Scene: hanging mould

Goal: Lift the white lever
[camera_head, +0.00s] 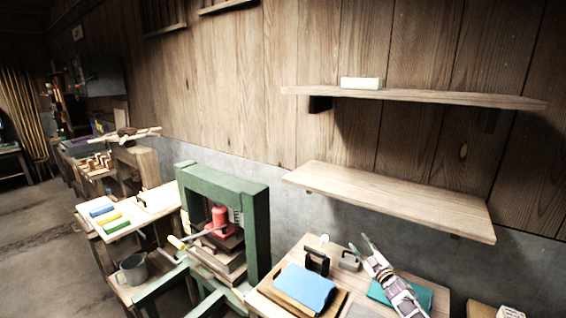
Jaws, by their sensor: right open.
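A green press frame (261,235) stands left of centre with a red jack (219,222) inside it. A thin pale lever (205,233) slants out from the jack to the lower left, and a small yellow-and-white grip (177,243) shows near its outer end. How the grip joins the lever is too small to tell. My right gripper (360,243) is open and empty above the bench at lower right, well to the right of the press and clear of the lever. My left gripper is not in view.
A grey mug (133,269) stands left of the press. Two wall shelves (400,200) overhang the right; the upper holds a white block (361,83).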

